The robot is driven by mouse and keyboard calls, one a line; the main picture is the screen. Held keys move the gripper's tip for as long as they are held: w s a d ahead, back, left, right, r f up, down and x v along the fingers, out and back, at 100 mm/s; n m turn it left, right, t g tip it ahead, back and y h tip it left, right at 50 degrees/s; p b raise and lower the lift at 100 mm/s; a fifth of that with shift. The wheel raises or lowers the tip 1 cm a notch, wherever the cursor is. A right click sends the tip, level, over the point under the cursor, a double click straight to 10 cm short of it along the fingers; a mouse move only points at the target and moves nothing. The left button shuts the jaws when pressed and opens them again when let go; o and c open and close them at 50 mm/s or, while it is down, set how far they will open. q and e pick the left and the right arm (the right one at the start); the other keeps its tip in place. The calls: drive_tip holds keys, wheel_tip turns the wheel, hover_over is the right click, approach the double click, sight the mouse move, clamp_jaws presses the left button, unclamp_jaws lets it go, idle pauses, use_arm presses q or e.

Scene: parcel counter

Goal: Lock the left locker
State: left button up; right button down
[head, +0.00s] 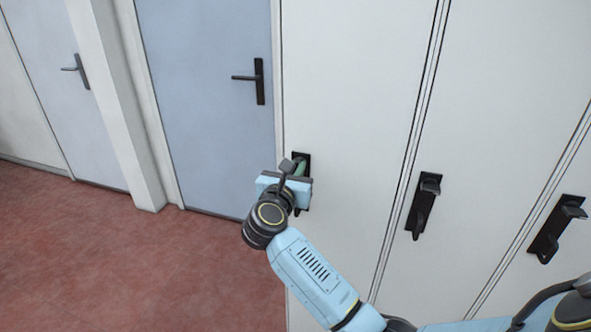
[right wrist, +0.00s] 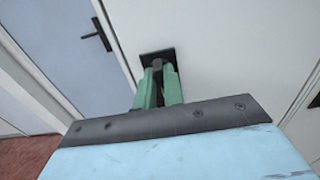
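The left locker (head: 345,75) is a tall pale door, closed flush with its neighbours. Its black lock plate and handle (head: 301,163) are near its left edge, mostly hidden behind my right gripper in the head view. My right gripper (head: 298,167) is at this handle. In the right wrist view its two green fingers (right wrist: 159,88) stand close on either side of the dark handle (right wrist: 158,60), with only a narrow gap between them, and appear closed on it. Whether the lock is turned cannot be seen. My left gripper is not in view.
Two more pale lockers stand to the right, with black handles (head: 422,205) and (head: 557,229). A blue-grey door (head: 205,90) with a lever handle (head: 258,80) is just left of the locker. The red floor (head: 120,260) at lower left is clear.

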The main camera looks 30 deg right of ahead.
idle(0.3)
drive_tip(key=n+p, duration=0.7)
drive_tip(key=n, duration=0.2)
drive_tip(key=n+p, duration=0.8)
drive_tip(key=n, duration=0.1)
drive_tip(key=shift+w+a+f, duration=0.15)
drive_tip(key=shift+f, duration=0.05)
drive_tip(key=shift+p, duration=0.35)
drive_tip(key=c, duration=1.5)
unclamp_jaws()
